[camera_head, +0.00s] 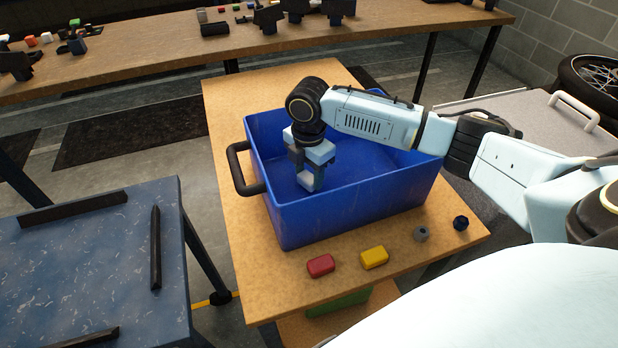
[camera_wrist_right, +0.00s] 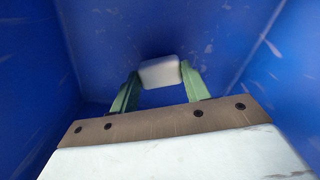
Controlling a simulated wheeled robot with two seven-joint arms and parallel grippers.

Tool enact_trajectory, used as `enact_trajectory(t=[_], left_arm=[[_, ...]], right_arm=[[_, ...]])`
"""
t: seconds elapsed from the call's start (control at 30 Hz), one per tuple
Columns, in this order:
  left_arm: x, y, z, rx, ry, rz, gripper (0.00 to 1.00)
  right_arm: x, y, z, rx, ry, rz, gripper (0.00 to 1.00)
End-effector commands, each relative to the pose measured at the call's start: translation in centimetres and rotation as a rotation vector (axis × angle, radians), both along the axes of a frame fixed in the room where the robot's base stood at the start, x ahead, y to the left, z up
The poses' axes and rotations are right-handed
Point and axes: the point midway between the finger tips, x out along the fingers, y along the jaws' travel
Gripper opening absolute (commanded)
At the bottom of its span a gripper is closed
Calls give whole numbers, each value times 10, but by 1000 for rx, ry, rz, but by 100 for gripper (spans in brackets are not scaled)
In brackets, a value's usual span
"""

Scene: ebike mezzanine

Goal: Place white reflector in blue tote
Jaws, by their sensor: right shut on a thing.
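The blue tote (camera_head: 350,215) stands on a wooden table, its inside open to view. My right gripper (camera_head: 309,182) reaches down into the tote, near its left side. In the right wrist view the white reflector (camera_wrist_right: 160,72) sits between the green fingertips of my right gripper (camera_wrist_right: 158,82), which are shut on it. The blue walls and floor of the tote surround it there. Whether the reflector touches the tote floor I cannot tell. My left gripper is in neither view.
On the wooden table (camera_head: 240,100), in front of the tote, lie a red reflector (camera_head: 320,265), a yellow reflector (camera_head: 374,257), a grey nut (camera_head: 421,233) and a dark nut (camera_head: 460,223). A black handle (camera_head: 240,170) sticks out from the tote's left side. A blue-topped table (camera_head: 90,260) stands left.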

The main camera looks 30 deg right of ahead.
Motion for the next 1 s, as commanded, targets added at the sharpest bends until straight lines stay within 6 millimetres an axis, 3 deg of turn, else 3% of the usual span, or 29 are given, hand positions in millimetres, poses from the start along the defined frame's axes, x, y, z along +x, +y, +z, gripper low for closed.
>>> enact_trajectory(t=[0.1,0.47,0.5,0.63,1.0], left_arm=[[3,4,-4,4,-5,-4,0],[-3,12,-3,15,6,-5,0],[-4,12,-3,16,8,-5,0],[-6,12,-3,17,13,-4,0],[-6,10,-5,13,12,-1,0]], right_arm=[[0,0,-17,0,1,0,24],[0,0,-19,0,-1,0,24],[0,1,-20,1,-1,1,49],[0,1,-20,0,-1,1,66],[0,0,-15,-1,-2,0,68]])
